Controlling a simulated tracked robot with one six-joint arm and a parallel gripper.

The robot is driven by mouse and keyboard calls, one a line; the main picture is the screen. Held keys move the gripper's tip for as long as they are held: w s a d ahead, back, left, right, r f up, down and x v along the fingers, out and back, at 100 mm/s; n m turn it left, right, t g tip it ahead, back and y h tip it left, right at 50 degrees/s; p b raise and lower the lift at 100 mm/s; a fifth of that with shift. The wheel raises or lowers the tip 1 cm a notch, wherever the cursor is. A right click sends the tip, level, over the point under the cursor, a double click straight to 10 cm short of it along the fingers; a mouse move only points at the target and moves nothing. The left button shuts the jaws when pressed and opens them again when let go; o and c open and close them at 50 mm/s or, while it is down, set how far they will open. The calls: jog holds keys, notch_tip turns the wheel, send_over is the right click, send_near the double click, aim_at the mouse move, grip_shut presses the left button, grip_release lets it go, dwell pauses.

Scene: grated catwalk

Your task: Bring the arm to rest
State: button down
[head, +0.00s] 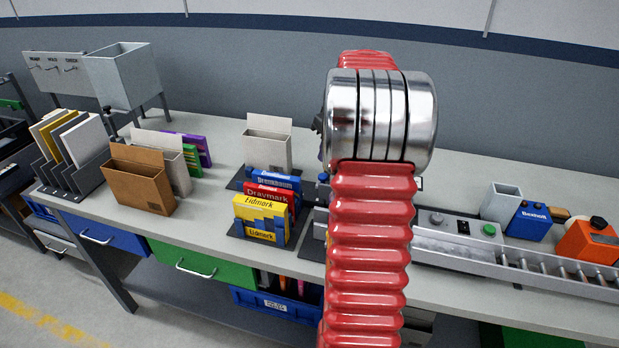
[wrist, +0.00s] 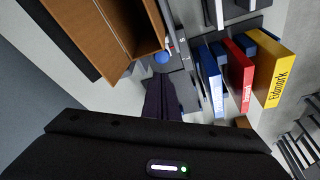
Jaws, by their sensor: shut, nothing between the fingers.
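My red ribbed arm (head: 371,240) with its silver joint rings rises in the middle of the head view, in front of the bench. It hides most of my gripper there. In the wrist view, the dark fingers of my gripper (wrist: 163,96) are together and hold nothing. They point toward a brown open box (wrist: 105,35) and the bench beyond. The black wrist housing with a small lit indicator fills the bottom of that view.
The grey bench (head: 215,205) carries yellow, red and blue boxes (head: 262,218), a brown holder (head: 139,180), a file rack (head: 75,150) and a grey hopper (head: 123,75). A roller conveyor (head: 530,268) and an orange item (head: 590,242) stand at right.

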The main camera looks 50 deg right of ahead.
jog(key=shift+r, duration=0.3)
dwell(0.4)
jog(key=shift+a, duration=0.15)
jog(key=s+a+r, duration=0.1)
jog(key=a+r, duration=0.3)
jog(key=a, duration=0.9)
jog(key=a+r, duration=0.4)
jog(key=a, duration=0.9)
jog(key=s+a+f+t, duration=0.1)
jog(key=s+a+f, duration=0.1)
jog(key=s+a, duration=0.5)
jog(key=s+a+f+t, duration=0.1)
jog(key=s+a+f, duration=0.1)
jog(key=s+a, duration=0.6)
jog(key=a, duration=0.4)
jog(key=shift+s+a+n, duration=0.25)
jog(key=shift+s+n, duration=0.05)
